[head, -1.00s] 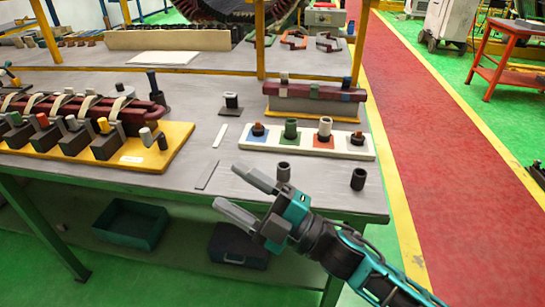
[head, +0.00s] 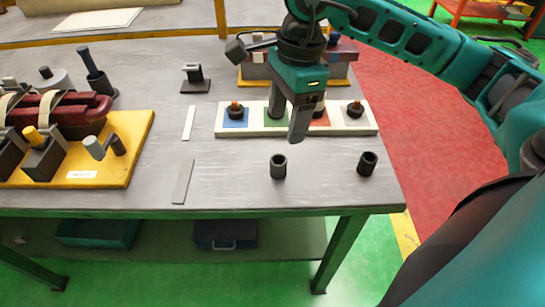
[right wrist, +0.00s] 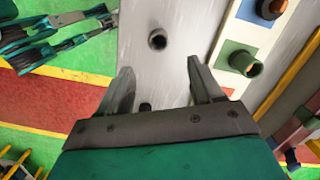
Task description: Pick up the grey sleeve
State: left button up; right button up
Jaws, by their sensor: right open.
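Two dark grey hollow sleeves stand upright on the bench front in the head view: a left one (head: 278,166) and a right one (head: 368,163). I cannot tell which the task means. My right gripper (head: 286,122) is open and empty, pointing down over the white strip, behind and above the left sleeve in the picture. In the right wrist view, the left sleeve (right wrist: 157,39) shows beyond the open fingertips (right wrist: 159,66). The right sleeve (right wrist: 145,106) is partly hidden behind the gripper body. My left gripper is not identifiable.
The white strip (head: 228,130) has coloured pads with pegs; a green sleeve (right wrist: 252,68) stands on its green pad. A yellow board (head: 130,140) with a coil fixture is at left. The bench front around the sleeves is clear.

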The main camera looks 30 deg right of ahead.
aim_at(278, 162)
jog(key=f, duration=0.4)
jog(key=a+f, duration=0.1)
jog(key=f, duration=0.6)
jog(key=shift+a+f, duration=0.25)
jog(key=shift+f, duration=0.05)
jog(key=c, duration=1.1)
jog(key=shift+r, duration=0.1)
